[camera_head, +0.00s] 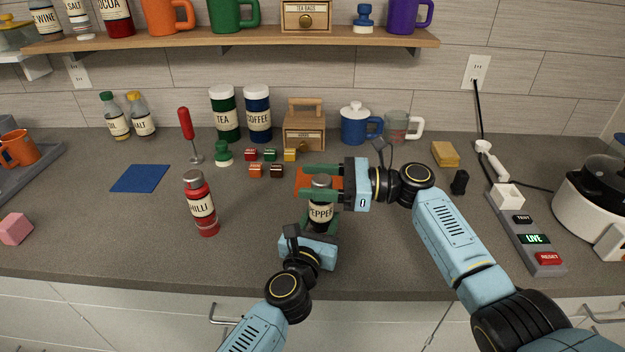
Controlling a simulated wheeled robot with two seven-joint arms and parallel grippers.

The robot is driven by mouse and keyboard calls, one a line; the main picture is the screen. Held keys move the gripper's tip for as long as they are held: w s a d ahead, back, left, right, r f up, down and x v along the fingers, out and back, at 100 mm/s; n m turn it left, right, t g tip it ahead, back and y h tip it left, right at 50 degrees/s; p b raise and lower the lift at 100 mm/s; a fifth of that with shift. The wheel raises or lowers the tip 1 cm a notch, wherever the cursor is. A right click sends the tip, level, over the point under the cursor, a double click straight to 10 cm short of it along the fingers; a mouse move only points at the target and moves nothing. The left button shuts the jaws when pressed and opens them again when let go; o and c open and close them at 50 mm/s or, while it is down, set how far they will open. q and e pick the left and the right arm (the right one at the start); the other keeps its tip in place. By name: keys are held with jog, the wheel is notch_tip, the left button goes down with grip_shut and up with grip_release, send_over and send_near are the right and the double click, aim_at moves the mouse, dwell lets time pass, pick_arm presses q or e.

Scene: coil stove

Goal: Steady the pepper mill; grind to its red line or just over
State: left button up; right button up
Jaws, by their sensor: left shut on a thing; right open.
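The pepper mill (320,214), a dark jar with a cream PEPPER label and a grey top, stands upright near the middle of the counter. My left gripper (316,232) comes from the front and is shut on the mill's lower body, hiding part of it. My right gripper (320,184) comes from the right at the height of the mill's top. Its green fingers are open, one on each side of the top; I cannot tell whether they touch it. I cannot make out a red line on the mill.
A red chilli mill (201,204) stands to the left. Small colored blocks (276,171), a wooden drawer box (304,131) and a blue lidded mug (355,126) are behind.

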jog(key=shift+a, duration=0.3)
jog(key=c, duration=1)
jog(key=shift+m+t, duration=0.4)
